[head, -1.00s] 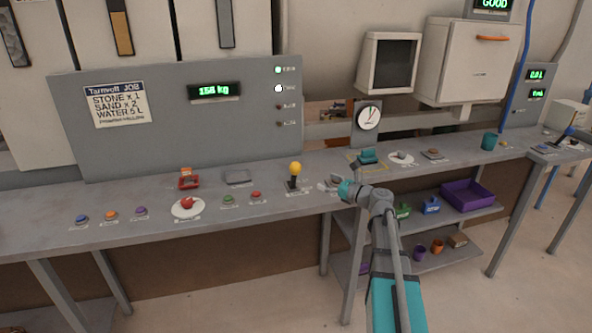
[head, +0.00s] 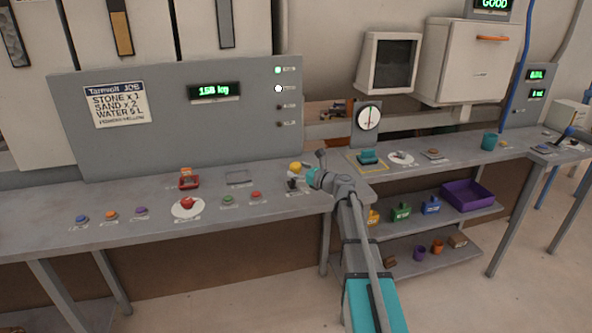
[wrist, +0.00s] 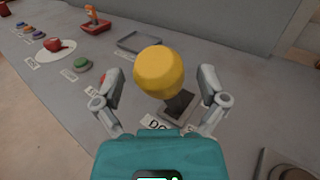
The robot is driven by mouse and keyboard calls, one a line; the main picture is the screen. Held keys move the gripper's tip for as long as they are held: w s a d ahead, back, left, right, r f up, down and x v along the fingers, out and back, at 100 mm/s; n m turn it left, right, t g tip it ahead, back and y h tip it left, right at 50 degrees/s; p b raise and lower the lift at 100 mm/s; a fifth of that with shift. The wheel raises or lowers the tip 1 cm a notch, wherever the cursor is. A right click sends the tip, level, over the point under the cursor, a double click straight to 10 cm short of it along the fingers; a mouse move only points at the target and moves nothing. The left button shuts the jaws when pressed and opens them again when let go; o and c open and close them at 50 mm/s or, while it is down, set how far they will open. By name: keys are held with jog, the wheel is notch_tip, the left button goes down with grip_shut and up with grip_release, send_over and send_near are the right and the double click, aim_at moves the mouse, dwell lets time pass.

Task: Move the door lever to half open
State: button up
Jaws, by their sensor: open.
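The door lever (head: 295,167) has a yellow ball knob and a dark base, and it stands on the bench. In the wrist view its yellow knob (wrist: 160,72) is large and sits between my two fingers, with the dark base (wrist: 178,106) behind and below it. A label starting with "DO" lies partly hidden in front of the base. My gripper (wrist: 160,85) is open, one finger on each side of the knob, with gaps showing. In the head view my gripper (head: 307,172) is just right of the knob and partly covers the lever.
Green (head: 228,199) and red (head: 256,195) buttons lie left of the lever. A grey tray (head: 238,178) is behind them. A red mushroom button (head: 187,203) sits on a white disc. A dial gauge (head: 368,118) stands behind, to the right.

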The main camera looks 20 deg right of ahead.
jog(key=shift+w+a, duration=0.2)
grip_shut()
jog(key=shift+d, duration=0.15)
dwell(0.3)
